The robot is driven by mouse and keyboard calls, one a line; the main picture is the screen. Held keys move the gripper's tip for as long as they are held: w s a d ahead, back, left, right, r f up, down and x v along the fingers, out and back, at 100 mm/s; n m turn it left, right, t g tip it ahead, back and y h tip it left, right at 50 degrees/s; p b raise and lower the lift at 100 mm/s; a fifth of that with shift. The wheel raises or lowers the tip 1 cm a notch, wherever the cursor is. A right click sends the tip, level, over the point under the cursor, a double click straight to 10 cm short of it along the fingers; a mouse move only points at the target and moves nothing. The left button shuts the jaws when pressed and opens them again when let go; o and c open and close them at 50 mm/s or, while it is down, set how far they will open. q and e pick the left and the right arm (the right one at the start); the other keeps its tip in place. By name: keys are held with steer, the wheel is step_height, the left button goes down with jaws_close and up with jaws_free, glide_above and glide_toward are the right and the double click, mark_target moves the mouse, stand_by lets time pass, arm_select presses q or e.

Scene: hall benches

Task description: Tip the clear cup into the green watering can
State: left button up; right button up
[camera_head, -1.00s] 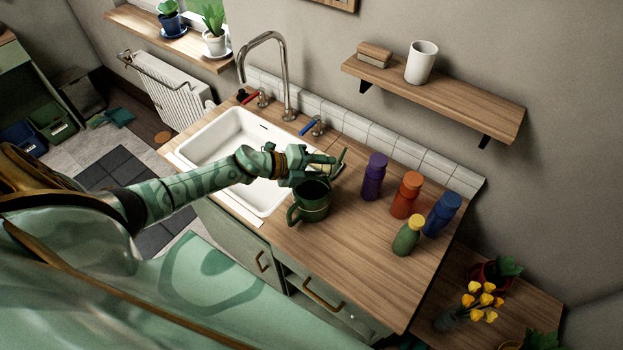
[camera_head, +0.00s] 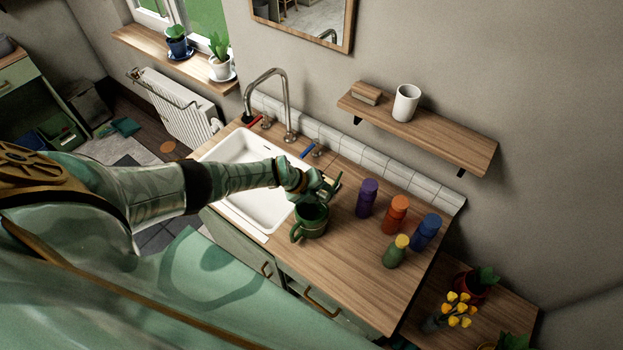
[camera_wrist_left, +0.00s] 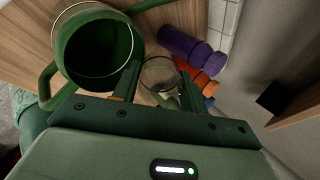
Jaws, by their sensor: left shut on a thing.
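The green watering can (camera_head: 311,222) stands upright on the wooden counter, just right of the sink, its handle toward the front left. In the left wrist view its open mouth (camera_wrist_left: 98,48) shows at the upper left. My left gripper (camera_head: 328,187) is just behind and above the can's rim. In the left wrist view the gripper (camera_wrist_left: 158,88) is shut on the clear cup (camera_wrist_left: 160,73), whose round rim shows between the fingers, beside the can's mouth. In the head view the cup is mostly hidden, and I cannot tell its tilt. My right gripper is out of view.
Purple (camera_head: 367,199), orange (camera_head: 395,215), blue (camera_head: 426,232) and green (camera_head: 396,252) bottles stand to the right on the counter (camera_head: 350,275). The white sink (camera_head: 235,150) and tap (camera_head: 288,100) are on the left. A shelf (camera_head: 440,130) is above. The front counter is clear.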

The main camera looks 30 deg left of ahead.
arm_select(q)
steer(key=shift+d+g, duration=0.1)
steer(key=shift+g, duration=0.2)
steer(key=shift+w+g+y+p, duration=0.1)
steer(key=shift+g+y+p, duration=0.2)
steer(key=shift+y+p, duration=0.2)
steer(key=shift+f+g+y, duration=0.2)
steer(key=shift+g+y, duration=0.1)
steer(key=shift+f+g+y+b, duration=0.25)
steer(key=shift+g+y+b, duration=0.1)
steer(key=shift+g+y, duration=0.2)
steer(key=shift+r, duration=0.25)
step_height(320, 180, up, 2)
steer(key=shift+r+g+y+p, duration=0.2)
steer(key=shift+g+y+p, duration=0.3)
steer(key=shift+g+y, duration=0.3)
steer(key=shift+r+g+y, duration=0.25)
steer(key=shift+r+g, duration=0.2)
